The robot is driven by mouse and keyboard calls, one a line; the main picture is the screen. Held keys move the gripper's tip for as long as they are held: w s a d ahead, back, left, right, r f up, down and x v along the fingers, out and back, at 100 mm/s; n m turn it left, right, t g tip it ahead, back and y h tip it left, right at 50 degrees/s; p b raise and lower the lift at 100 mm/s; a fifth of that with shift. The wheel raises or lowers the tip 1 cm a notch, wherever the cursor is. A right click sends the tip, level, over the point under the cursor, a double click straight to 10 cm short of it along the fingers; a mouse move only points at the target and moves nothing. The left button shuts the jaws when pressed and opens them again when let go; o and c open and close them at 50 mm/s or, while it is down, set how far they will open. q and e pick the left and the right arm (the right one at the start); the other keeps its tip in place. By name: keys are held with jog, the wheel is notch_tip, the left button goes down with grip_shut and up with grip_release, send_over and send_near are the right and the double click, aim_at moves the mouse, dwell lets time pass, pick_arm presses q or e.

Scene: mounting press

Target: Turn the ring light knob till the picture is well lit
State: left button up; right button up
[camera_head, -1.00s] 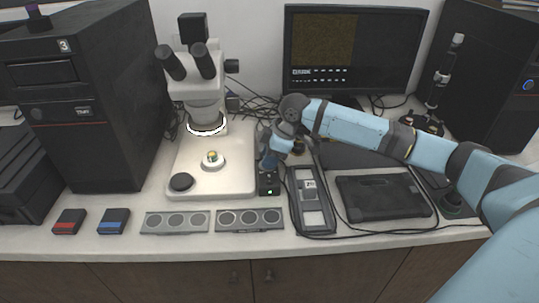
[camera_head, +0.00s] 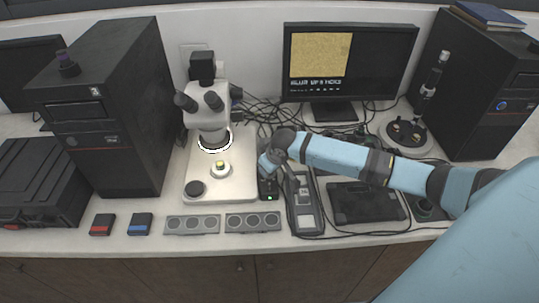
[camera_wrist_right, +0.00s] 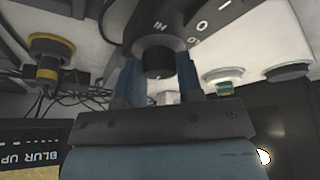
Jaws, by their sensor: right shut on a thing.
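The ring light (camera_head: 214,147) glows white under the microscope head (camera_head: 211,115). Its small black control box (camera_head: 270,197), with a green lamp, stands right of the microscope base. My right gripper (camera_head: 266,165) is at this box. In the wrist view my right gripper (camera_wrist_right: 158,75) is shut on the black knob (camera_wrist_right: 158,62), one blue finger on each side, beneath a dark housing with HI and O marks. The monitor (camera_head: 350,60) shows a bright yellow grainy picture and a text line beginning BLUR UP. My left gripper is not in view.
A lit sample (camera_head: 220,169) sits on the white microscope base (camera_head: 232,190). Two grey slide holders (camera_head: 192,225) and red and blue boxes lie along the front. A grey tray (camera_head: 305,215) and black tablet (camera_head: 365,203) lie right of the control box. Cables run behind.

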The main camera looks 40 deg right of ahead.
jog(key=shift+a+r+m+h+p, duration=0.15)
jog(key=shift+m+h+p, duration=0.35)
jog(key=shift+m+p, duration=0.85)
jog(key=shift+p, duration=0.35)
jog(key=o, duration=0.9)
jog(key=b+v, duration=0.1)
jog(key=v, duration=1.2)
jog(key=shift+r, duration=0.25)
